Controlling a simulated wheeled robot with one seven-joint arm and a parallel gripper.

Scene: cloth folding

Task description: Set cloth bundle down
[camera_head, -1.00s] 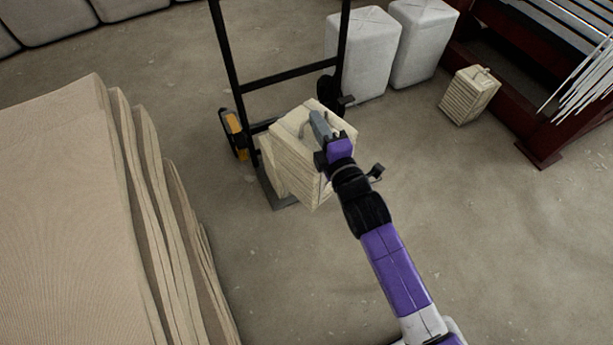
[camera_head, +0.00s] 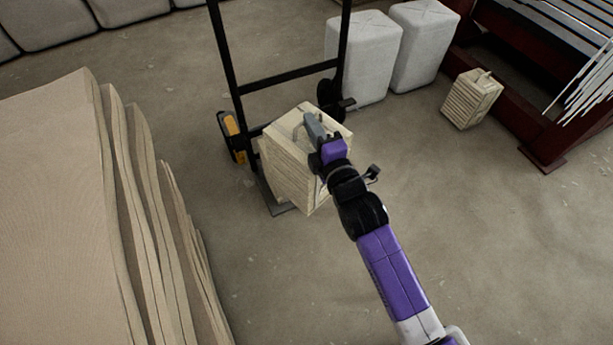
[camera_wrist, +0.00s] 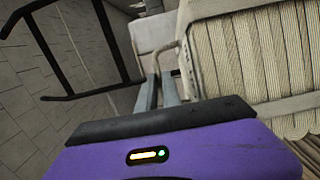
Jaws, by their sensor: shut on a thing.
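The cream cloth bundle (camera_head: 288,172), block-shaped with layered sides, hangs slightly tilted from my gripper (camera_head: 314,130). My gripper is shut on the loop handle on its top. In the wrist view, the fingers (camera_wrist: 158,88) meet the handle, and the bundle's ribbed side (camera_wrist: 268,58) fills the right. The bundle overlaps the foot of a black hand truck (camera_head: 288,77) in the head view. I cannot tell whether its underside touches the truck's plate (camera_head: 276,208). Another cream bundle (camera_head: 470,99) with a handle stands on the floor at the right.
A large stack of beige cloth (camera_head: 50,190) fills the left. Two grey-white wrapped blocks (camera_head: 365,55) stand behind the truck. A dark red frame (camera_head: 530,125) with pale rods is at the upper right. The floor (camera_head: 480,240) is clear at the lower right.

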